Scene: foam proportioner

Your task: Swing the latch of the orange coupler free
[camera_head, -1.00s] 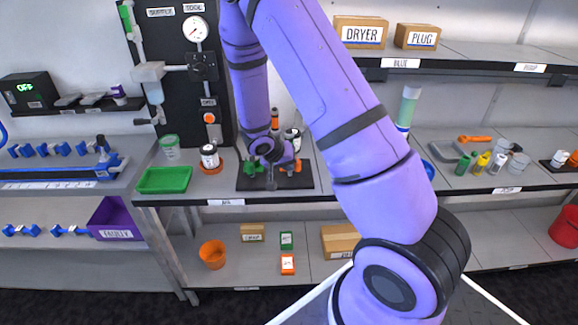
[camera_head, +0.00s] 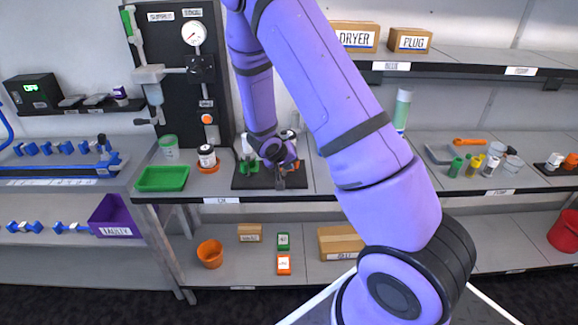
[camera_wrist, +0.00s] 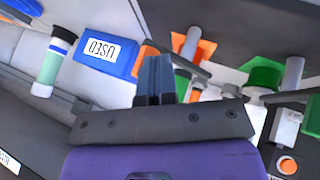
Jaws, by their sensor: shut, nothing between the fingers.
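The orange coupler (camera_wrist: 204,48), with a grey cylinder through it, is right of my fingertips in the wrist view. A dark bar (camera_wrist: 190,68), apparently its latch, runs slantwise beside the fingers; I cannot tell whether they touch it. My gripper (camera_wrist: 155,68) is shut and empty, its fingers together. In the head view my gripper (camera_head: 281,180) is low over the right part of the black mat (camera_head: 250,183). There the orange coupler is mostly hidden by my wrist. A green coupler (camera_wrist: 264,75) with a similar dark bar is farther right; it also shows in the head view (camera_head: 248,167).
A blue box marked USED (camera_wrist: 105,52) and a white-green bottle (camera_wrist: 52,62) lie left of the fingers in the wrist view. A green tray (camera_head: 163,178) and a white jar (camera_head: 207,156) stand left of the mat.

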